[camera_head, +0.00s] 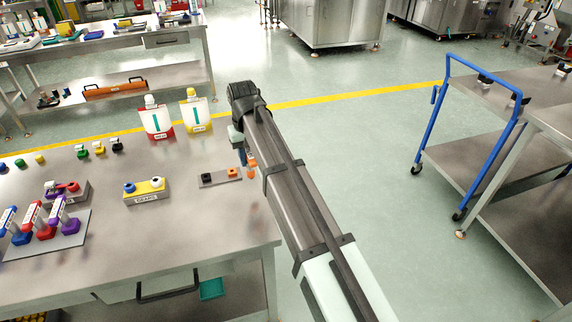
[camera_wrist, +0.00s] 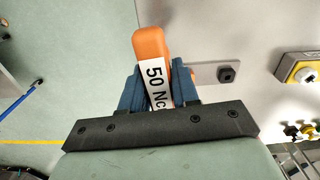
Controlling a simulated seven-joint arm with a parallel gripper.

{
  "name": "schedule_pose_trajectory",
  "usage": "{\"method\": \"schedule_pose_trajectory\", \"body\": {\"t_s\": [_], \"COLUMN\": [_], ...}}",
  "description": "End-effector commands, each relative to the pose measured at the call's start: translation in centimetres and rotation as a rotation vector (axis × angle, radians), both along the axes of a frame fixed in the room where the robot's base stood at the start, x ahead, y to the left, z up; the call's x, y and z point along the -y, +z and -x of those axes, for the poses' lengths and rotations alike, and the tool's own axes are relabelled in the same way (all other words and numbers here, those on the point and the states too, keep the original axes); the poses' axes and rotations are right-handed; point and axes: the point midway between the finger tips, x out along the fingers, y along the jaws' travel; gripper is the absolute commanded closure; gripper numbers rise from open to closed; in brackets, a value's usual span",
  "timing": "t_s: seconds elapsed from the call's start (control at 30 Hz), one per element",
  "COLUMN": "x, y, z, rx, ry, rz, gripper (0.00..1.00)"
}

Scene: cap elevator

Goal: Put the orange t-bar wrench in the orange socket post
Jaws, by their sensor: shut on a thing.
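The orange t-bar wrench (camera_wrist: 152,44) is held between the blue fingers of my gripper (camera_wrist: 158,90), its white label reading "50 Nc" facing the wrist camera. In the head view the wrench (camera_head: 252,166) hangs from my gripper (camera_head: 243,152), near the table's right edge. The orange socket post (camera_head: 232,173) stands on a small grey plate (camera_head: 219,178) beside a black post (camera_head: 207,178), just left of the wrench in the picture. In the wrist view the orange post (camera_wrist: 195,74) is mostly hidden behind the right finger. I cannot tell the wrench's height above the table.
A yellow block (camera_head: 146,191) with knobs is left of the plate. A rack plate (camera_head: 68,236) with blue, red and purple wrenches is at the left. Open floor lies right of the table.

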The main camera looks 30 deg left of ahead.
Motion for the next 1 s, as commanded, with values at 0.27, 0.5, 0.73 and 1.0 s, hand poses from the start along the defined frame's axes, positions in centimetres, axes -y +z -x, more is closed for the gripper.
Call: {"method": "schedule_pose_trajectory", "body": {"t_s": [0.27, 0.5, 0.73, 1.0], "x": [-8.2, -10.7, -10.4, -10.4], "y": [2.4, 3.2, 3.2, 3.2], "z": [-1.4, -3.3, -3.0, -3.1], "rx": [0.0, -0.001, -0.002, -0.002], "ry": [0.018, -0.026, -0.085, -0.086], "rz": [0.0, 0.001, 0.001, 0.001], "gripper": [1.0, 1.0, 1.0, 1.0]}}
